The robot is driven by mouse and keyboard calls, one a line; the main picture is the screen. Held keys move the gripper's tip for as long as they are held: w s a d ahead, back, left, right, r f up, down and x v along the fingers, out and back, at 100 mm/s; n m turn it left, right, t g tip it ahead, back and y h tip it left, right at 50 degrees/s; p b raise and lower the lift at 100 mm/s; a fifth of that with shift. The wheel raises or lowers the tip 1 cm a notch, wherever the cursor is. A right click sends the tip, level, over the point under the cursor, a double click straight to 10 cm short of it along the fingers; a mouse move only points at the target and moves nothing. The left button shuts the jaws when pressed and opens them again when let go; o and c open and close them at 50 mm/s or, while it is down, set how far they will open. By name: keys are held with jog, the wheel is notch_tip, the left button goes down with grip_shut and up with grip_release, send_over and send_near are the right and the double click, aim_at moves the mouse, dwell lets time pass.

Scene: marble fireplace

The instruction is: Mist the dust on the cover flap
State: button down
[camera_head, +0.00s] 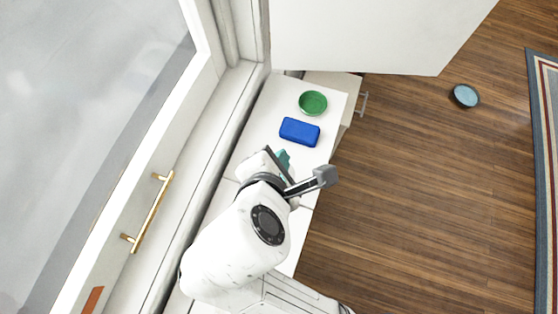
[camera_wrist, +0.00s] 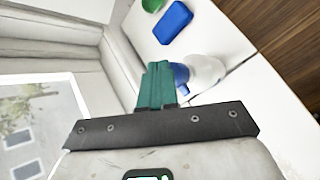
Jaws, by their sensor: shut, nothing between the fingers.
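My gripper (camera_wrist: 157,85) shows teal fingers that are shut, with nothing held between them. In the head view my gripper (camera_head: 283,160) is over the white counter, mostly hidden behind my arm. A white bottle (camera_wrist: 207,70) with a blue top (camera_wrist: 180,76) stands just beyond the fingers in the wrist view; the fingers overlap its left side there, and I cannot tell whether they touch it. I cannot make out the bottle in the head view. I cannot clearly identify a cover flap or any dust.
A blue block (camera_head: 299,132) and a green bowl (camera_head: 313,102) sit on the white counter (camera_head: 262,126) ahead of my gripper. A large white panel (camera_head: 370,35) stands beyond. A window frame with a brass handle (camera_head: 150,212) is left. A blue-grey bowl (camera_head: 465,96) lies on open wooden floor.

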jog(key=shift+f, duration=0.15)
dwell(0.3)
jog(key=shift+f+p, duration=0.3)
jog(key=shift+r+p, duration=0.15)
jog(key=shift+p, duration=0.15)
jog(key=shift+r+p, duration=0.35)
jog(key=shift+p, duration=0.35)
notch_tip(320, 180, up, 6)
jog(key=p, duration=0.7)
jog(key=shift+p, duration=0.3)
